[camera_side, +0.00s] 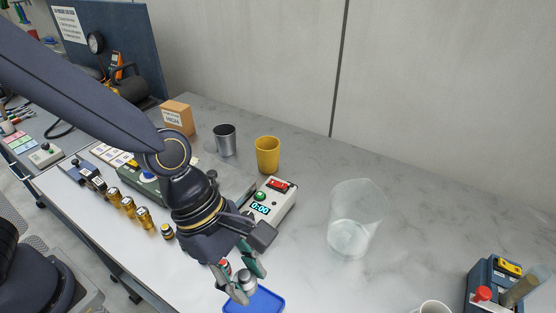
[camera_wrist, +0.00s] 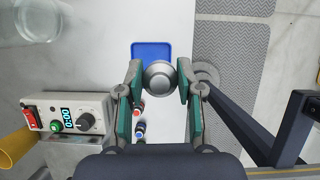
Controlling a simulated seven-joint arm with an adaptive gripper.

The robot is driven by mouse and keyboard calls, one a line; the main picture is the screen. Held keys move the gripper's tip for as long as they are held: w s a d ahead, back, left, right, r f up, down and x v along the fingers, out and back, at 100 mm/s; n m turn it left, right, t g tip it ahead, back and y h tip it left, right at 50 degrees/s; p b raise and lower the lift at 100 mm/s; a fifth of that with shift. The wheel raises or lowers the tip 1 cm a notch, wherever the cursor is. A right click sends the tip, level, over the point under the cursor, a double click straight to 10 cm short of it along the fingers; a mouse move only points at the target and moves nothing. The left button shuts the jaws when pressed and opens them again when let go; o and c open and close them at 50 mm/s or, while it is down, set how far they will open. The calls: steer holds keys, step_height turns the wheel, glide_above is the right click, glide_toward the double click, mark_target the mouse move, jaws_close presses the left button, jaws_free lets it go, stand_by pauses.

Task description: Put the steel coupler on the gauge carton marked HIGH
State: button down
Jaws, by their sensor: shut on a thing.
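My gripper (camera_side: 248,276) is low over the front of the white bench top. It is shut on a round silver piece, which looks like the steel coupler (camera_wrist: 160,75); in the side view the coupler (camera_side: 246,284) is partly hidden by the fingers. In the wrist view the gripper (camera_wrist: 160,80) has a finger on each side of it. The brown carton marked HIGH (camera_side: 177,118) stands at the back left of the bench, well away from my gripper. I cannot tell whether the coupler touches the bench.
A blue tray (camera_side: 262,301) lies just beyond the coupler. Small red- and blue-topped parts (camera_wrist: 139,113) stand near the fingers. A timer box (camera_side: 272,200), yellow cup (camera_side: 267,154), steel cup (camera_side: 224,139) and clear beaker (camera_side: 354,218) stand behind.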

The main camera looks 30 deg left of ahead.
steer(key=w+a+r+n+t+y, duration=0.1)
steer(key=w+a+r+n+t, duration=0.15)
steer(key=w+a+n, duration=0.6)
steer(key=w+a+r+n+t+y, duration=0.1)
steer(key=w+a+r+n+t, duration=0.15)
steer(key=w+a, duration=0.95)
steer(key=w+a+r+n+y, duration=0.2)
steer(key=w+a+n, duration=0.15)
steer(key=a, duration=1.15)
steer(key=w+a+r+n+y, duration=0.25)
steer(key=a+n, duration=0.25)
steer(key=a, duration=1)
glide_toward(183, 105)
steer(key=shift+w+a+f+g+h, duration=0.2)
steer(key=shift+w+f, duration=0.1)
steer(key=shift+w, duration=0.1)
steer(key=shift+w+a+f+g+h, duration=0.1)
steer(key=shift+w+f+h, duration=0.05)
steer(key=shift+w+f, duration=0.2)
steer(key=shift+w+a+f, duration=0.15)
steer(key=shift+w+f, duration=0.2)
steer(key=shift+w, duration=0.1)
steer(key=shift+w+f, duration=0.2)
steer(key=shift+f, duration=1.55)
